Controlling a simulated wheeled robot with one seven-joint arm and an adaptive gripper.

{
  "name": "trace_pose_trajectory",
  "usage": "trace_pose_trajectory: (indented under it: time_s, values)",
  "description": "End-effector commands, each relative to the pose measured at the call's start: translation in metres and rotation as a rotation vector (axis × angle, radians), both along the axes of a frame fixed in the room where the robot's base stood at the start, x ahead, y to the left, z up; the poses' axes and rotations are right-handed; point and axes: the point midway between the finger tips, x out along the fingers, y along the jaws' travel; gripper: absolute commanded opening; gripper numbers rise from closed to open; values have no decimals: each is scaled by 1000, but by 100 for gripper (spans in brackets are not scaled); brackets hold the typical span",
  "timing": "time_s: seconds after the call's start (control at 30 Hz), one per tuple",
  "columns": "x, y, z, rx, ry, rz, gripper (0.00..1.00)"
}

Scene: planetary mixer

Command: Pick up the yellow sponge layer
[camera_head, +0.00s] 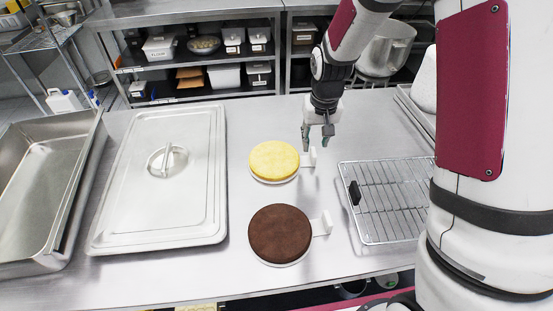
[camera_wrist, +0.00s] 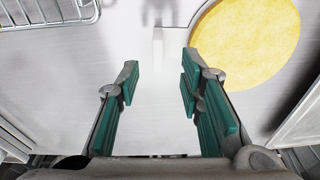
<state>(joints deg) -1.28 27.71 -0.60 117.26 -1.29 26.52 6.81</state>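The yellow sponge layer (camera_head: 274,160) is a flat round disc on a white board at the middle of the steel table. A white tab (camera_head: 309,157) sticks out from the board's right side. In the wrist view the sponge layer (camera_wrist: 245,38) is at the upper right, and the white tab (camera_wrist: 158,48) stands ahead between the fingers. My gripper (camera_head: 318,140) is above the table near the tab, to the right of the sponge layer. In the wrist view its green-padded fingers (camera_wrist: 160,95) are apart with nothing between them.
A brown layer (camera_head: 280,233) on a similar tabbed board lies nearer the front. A wire rack (camera_head: 388,200) is at right. A lidded steel tray (camera_head: 165,190) and an empty steel pan (camera_head: 35,185) are at left. Bare table surrounds the two layers.

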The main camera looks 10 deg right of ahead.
Motion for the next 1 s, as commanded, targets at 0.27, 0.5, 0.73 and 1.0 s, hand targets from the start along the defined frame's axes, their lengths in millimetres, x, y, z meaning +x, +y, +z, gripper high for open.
trace_pose_trajectory:
  time_s: [0.27,0.5,0.73,1.0]
  values:
    - [2,-1,-19,0,2,0,34]
    - [7,-3,-49,0,3,1,34]
    - [10,-3,-64,0,0,0,34]
    - [10,-3,-64,0,0,0,16]
